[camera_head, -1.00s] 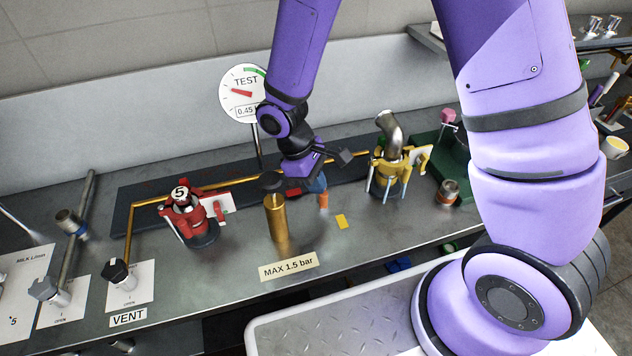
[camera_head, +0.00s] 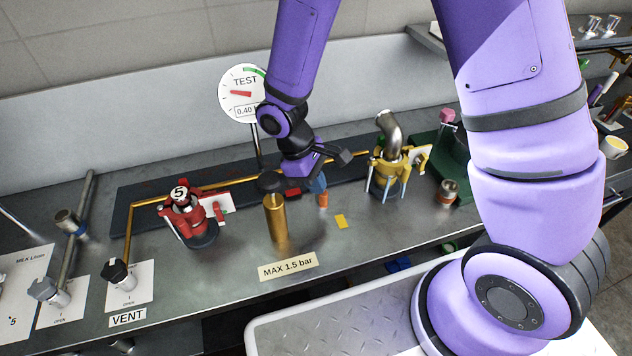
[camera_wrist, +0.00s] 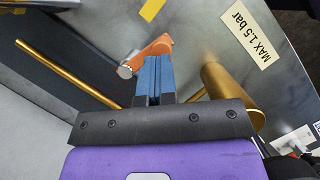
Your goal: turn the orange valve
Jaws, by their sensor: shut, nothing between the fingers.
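The orange valve (camera_wrist: 155,48) shows in the wrist view as a short orange lever with a round metal end. It lies just beyond my fingertips, and they cover part of its lower edge. In the head view only a small part of the orange valve (camera_head: 323,200) shows, below my blue fingers. My gripper (camera_wrist: 153,60) is shut and empty, with its two blue fingers together. In the head view my gripper (camera_head: 320,187) points down behind and right of the brass cylinder. I cannot tell whether the fingertips touch the lever.
The brass cylinder with a dark knob (camera_head: 276,218) stands close to the gripper. A red fitting marked 5 (camera_head: 190,215) is left, and a yellow fitting with a metal elbow (camera_head: 387,170) right. The TEST gauge (camera_head: 242,93) reads 0.40. A brass pipe (camera_head: 240,181) runs behind.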

